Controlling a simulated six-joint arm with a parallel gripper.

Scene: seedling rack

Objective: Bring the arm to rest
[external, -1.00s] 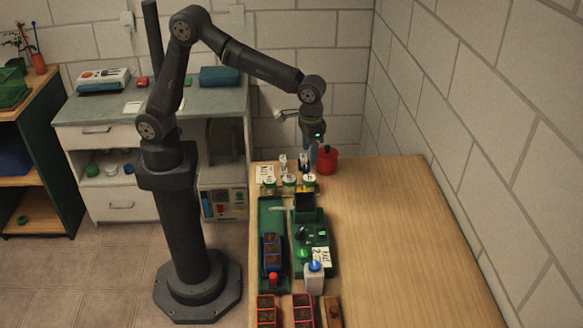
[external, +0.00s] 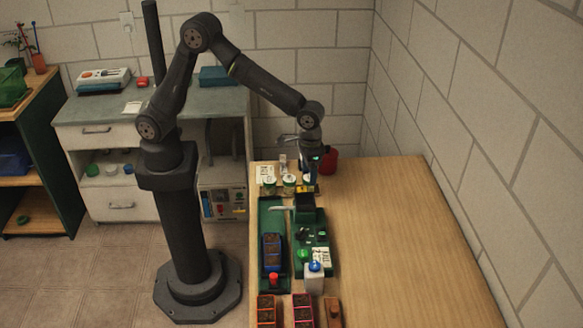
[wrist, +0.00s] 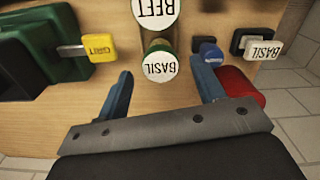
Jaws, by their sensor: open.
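My gripper (external: 311,178) hangs pointing down over the far end of the wooden table, above the row of small jars. In the wrist view my gripper (wrist: 161,72) has its two blue fingers apart with nothing held between them. A jar with a white lid reading BASIL (wrist: 160,67) shows between and beyond the fingertips. Whether a finger touches anything there, I cannot tell. My arm is raised and bent, reaching out from its column.
A red pot (external: 329,161) stands close to my gripper, partly hidden. Green trays (external: 270,215) lie nearer. The table's right side is clear.

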